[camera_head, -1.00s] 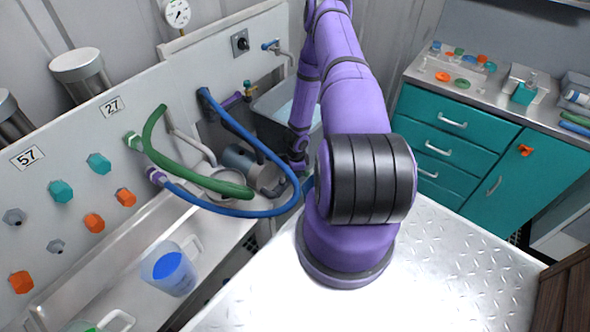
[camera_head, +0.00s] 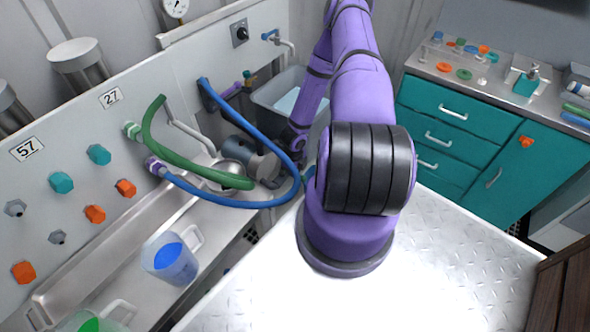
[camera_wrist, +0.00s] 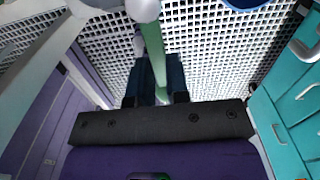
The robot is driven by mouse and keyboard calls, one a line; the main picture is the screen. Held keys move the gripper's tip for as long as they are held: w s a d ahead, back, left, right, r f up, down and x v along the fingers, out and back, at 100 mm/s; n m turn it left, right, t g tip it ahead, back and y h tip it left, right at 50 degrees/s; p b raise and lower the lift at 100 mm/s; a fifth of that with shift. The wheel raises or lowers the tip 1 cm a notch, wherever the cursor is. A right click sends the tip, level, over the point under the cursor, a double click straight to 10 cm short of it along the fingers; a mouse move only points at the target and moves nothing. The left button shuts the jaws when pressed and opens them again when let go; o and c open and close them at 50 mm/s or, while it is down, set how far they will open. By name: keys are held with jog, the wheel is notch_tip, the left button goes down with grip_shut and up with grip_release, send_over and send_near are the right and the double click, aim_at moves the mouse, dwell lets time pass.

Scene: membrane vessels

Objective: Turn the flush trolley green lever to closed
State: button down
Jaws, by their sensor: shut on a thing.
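In the wrist view, the green lever (camera_wrist: 154,45) is a long pale green bar. It runs down from a grey rounded fitting (camera_wrist: 143,8) at the top edge and passes between my fingers. My gripper (camera_wrist: 155,82) has its two dark fingers on either side of the bar and is shut on it. In the head view, the flush trolley's pump (camera_head: 250,160) stands beside the wall panel, behind the hoses. My wrist reaches down just right of it; my fingers and the lever's grip are hidden there by my arm and the blue hose.
A green hose (camera_head: 190,170) and a blue hose (camera_head: 240,204) loop out from the panel close to my wrist. A grey tub (camera_head: 284,92) stands behind. Teal drawers (camera_head: 445,118) are at the right. Floor grating (camera_wrist: 220,60) shows below my gripper.

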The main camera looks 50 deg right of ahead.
jog(key=shift+a+m, duration=0.1)
jog(key=shift+m, duration=0.2)
jog(key=c, duration=1.1)
grip_release()
notch_tip(320, 180, up, 11)
jog(key=shift+f, duration=0.1)
